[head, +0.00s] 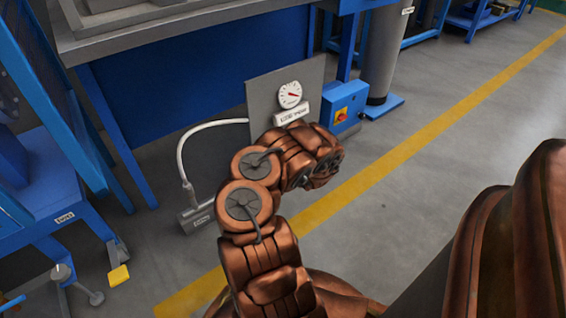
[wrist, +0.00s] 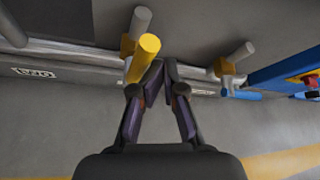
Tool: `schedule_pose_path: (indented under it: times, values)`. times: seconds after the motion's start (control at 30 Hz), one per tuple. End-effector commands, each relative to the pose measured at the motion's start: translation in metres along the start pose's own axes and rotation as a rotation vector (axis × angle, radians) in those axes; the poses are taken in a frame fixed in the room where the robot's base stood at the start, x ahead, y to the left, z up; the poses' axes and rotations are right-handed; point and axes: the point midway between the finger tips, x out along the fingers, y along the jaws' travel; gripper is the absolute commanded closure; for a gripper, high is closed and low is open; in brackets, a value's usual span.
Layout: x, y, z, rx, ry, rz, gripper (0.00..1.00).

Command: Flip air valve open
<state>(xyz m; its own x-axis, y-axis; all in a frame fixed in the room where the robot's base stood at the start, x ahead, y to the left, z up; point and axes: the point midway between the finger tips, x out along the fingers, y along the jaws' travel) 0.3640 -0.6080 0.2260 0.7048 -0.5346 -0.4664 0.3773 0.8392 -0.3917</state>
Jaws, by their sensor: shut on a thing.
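In the wrist view a yellow valve handle (wrist: 143,58) sticks up from a grey pipe (wrist: 70,53). My gripper (wrist: 162,68) reaches up from the bottom of that view. Its two dark fingers lean together at the tips, right beside the yellow handle. The left finger overlaps the handle's lower part, and the jaws are shut on it; the exact contact is hard to see. In the head view my copper-coloured arm hides the gripper and the valve. A grey panel with a round white gauge (head: 290,94) stands just beyond the arm.
A second valve-like fitting (wrist: 234,65) stands to the right on the pipe line. A blue box (head: 345,108) with a yellow-and-red switch stands right of the panel. A white hose (head: 190,150) curves at left. Open grey floor with a yellow stripe (head: 420,140) lies right.

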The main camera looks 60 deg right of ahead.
Motion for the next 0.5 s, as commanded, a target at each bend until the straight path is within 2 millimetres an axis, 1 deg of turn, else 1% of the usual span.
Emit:
schedule_pose_path:
  times: [0.03, 0.23, 0.3, 0.5]
  values:
    - [0.003, -0.005, -0.005, -0.002, 0.0, -0.003, 1.0]
    - [0.005, -0.023, -0.012, 0.001, 0.005, -0.007, 1.0]
    - [-0.004, -0.021, -0.01, 0.007, 0.007, -0.007, 1.0]
    - [-0.023, -0.015, -0.017, 0.009, 0.008, -0.013, 1.0]
